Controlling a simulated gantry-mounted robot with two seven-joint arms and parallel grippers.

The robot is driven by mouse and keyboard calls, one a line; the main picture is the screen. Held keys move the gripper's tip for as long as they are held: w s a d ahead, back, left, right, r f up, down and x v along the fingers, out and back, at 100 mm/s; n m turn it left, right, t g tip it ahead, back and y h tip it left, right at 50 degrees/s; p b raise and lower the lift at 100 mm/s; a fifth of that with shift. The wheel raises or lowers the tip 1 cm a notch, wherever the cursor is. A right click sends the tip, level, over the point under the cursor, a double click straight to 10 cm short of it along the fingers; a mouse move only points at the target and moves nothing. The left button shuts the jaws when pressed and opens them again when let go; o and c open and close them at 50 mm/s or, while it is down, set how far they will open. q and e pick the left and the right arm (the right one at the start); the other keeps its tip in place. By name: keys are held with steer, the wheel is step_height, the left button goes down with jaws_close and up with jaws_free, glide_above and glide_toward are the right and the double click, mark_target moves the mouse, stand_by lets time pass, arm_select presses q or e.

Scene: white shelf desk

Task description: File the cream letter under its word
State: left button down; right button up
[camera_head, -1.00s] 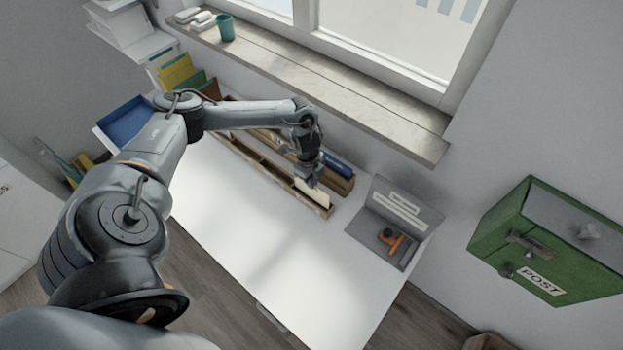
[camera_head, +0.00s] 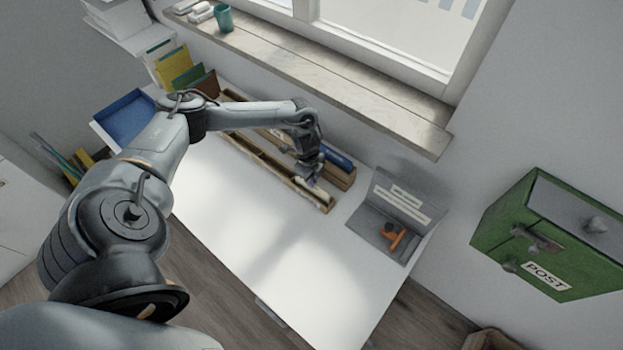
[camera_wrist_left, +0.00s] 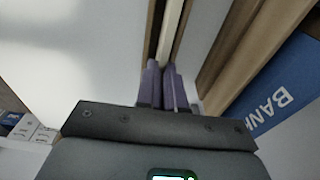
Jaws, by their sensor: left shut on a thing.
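The cream letter shows in the left wrist view as a pale edge-on strip (camera_wrist_left: 172,22) between the brown walls of a narrow wooden rack. In the head view, the front wooden rack (camera_head: 262,163) runs along the back of the white desk. My left gripper (camera_head: 309,182) is over its right end, pointing down. In the left wrist view its purple-grey fingers (camera_wrist_left: 167,82) are close together, shut on the letter. Most of the letter is hidden in the rack and behind the fingers. A blue piece marked "BANK" (camera_wrist_left: 282,82) is beside the gripper. My right gripper is not in view.
The blue piece stands in a second wooden rack (camera_head: 345,183) behind. A grey open box (camera_head: 408,207) with an orange-handled tool (camera_head: 394,236) is to the right. A green post box (camera_head: 545,240) hangs on the wall. The desk's front (camera_head: 270,240) is clear.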

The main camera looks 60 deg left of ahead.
arm_select(q)
steer(key=c, duration=1.2)
jaws_free()
steer(key=r, duration=0.7)
steer(key=a+r, duration=0.1)
steer(key=r, duration=0.2)
steer(key=shift+s+r, duration=0.2)
steer(key=shift+r, duration=0.2)
steer(key=shift+f, duration=0.1)
